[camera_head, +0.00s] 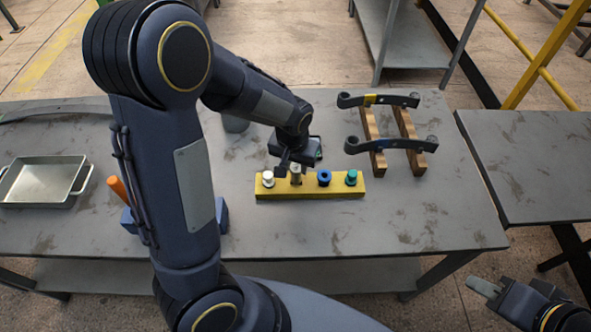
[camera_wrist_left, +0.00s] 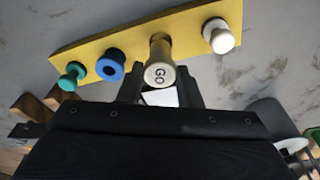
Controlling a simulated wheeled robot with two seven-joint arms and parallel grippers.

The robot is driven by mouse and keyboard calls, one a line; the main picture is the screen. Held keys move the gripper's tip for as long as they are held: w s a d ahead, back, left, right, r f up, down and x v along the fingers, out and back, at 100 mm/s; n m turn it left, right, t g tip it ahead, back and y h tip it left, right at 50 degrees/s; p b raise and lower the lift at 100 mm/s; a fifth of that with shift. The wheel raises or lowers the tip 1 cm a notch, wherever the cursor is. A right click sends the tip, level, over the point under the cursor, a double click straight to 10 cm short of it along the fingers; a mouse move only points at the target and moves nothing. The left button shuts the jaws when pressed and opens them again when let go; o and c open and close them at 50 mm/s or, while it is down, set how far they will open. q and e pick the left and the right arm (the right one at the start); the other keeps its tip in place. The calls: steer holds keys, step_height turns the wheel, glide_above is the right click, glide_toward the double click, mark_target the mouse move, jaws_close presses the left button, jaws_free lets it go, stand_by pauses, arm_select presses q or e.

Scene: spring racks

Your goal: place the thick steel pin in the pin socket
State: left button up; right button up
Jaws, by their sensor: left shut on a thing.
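A thick tan-metal pin (camera_head: 296,177) stands in the yellow block (camera_head: 310,194) between a white pin (camera_head: 268,179) and a blue pin (camera_head: 324,178). My left gripper (camera_head: 291,167) is shut on it, with the fingers around its upper part. In the left wrist view the pin's end face (camera_wrist_left: 159,75) reads "GO" and sits at the fingertips (camera_wrist_left: 160,92); its lower end meets the yellow block. I cannot tell which part is the pin socket. My right gripper (camera_head: 486,288) is at the lower right, away from the table's objects; its jaw gap is unclear.
A green pin (camera_head: 351,178) stands at the block's right end. Two dark leaf springs (camera_head: 400,143) lie across wooden bars (camera_head: 406,125) at the back right. A metal tray (camera_head: 44,182) and an orange-handled tool (camera_head: 117,188) are at left. The front right tabletop is clear.

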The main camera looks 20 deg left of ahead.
mark_target(295, 169)
arm_select(q)
steer(key=shift+f, duration=1.6)
steer(key=shift+f, duration=0.15)
steer(key=o, duration=1.1)
step_height(295, 169, up, 11)
steer(key=s, duration=0.2)
steer(key=shift+s+d+r+n+t+h, duration=0.15)
steer(key=shift+s+r+t+h, duration=0.75)
steer(key=shift+s, duration=2)
steer(key=shift+s+a+r+n+t+h, duration=0.1)
steer(key=shift+s+r+n+t+h, duration=0.2)
steer(key=shift+s+r, duration=1.9)
steer(key=shift+s+d+r+n+t+h, duration=0.1)
steer(key=shift+s+r+t+h, duration=0.45)
steer(key=shift+s, duration=3.05)
